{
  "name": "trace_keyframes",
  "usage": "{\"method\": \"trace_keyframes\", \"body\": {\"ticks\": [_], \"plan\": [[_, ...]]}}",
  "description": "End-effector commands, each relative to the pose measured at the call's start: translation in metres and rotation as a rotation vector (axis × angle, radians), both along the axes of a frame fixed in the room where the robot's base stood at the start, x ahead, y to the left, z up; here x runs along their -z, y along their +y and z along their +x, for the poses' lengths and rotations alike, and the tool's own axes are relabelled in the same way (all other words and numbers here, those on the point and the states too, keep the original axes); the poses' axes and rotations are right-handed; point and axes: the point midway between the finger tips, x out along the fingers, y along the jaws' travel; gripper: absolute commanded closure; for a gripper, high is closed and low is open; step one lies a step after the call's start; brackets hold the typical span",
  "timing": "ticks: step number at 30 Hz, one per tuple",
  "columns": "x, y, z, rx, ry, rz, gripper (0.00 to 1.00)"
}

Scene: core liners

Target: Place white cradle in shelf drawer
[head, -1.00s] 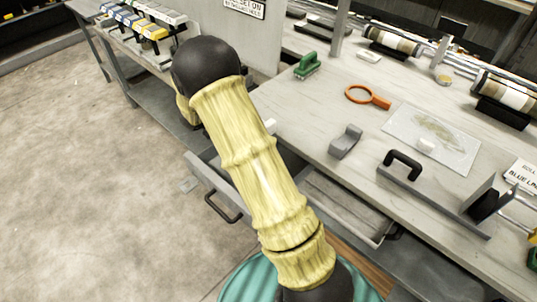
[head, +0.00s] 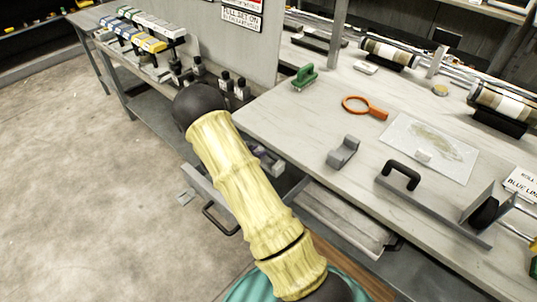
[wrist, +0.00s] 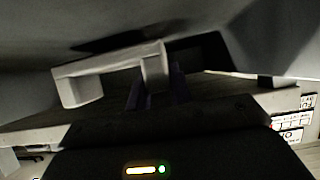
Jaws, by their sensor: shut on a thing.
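In the wrist view my gripper (wrist: 156,94) is shut on the white cradle (wrist: 108,68), a pale bar with two short legs. The fingers grip it near its right leg. A grey surface fills the upper part of that view, close to the cradle. In the head view my gripper is largely hidden behind my arm, and I cannot clearly make out the cradle there. One pulled-out drawer (head: 207,190) with a dark handle is left of my arm, below the bench. Another open drawer (head: 345,215) is right of my arm; its visible floor looks bare.
A side bench (head: 150,70) with small bottles is at the upper left. Floor is clear at left.

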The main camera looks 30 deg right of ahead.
Motion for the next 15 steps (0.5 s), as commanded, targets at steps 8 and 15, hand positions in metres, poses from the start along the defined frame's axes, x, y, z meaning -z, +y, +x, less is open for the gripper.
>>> {"method": "trace_keyframes", "body": {"ticks": [8,15], "plan": [[0.000,-0.001,0.000,-0.001,0.000,0.000,1.00],[0.000,-0.024,-0.015,0.002,0.002,-0.001,1.00]]}}
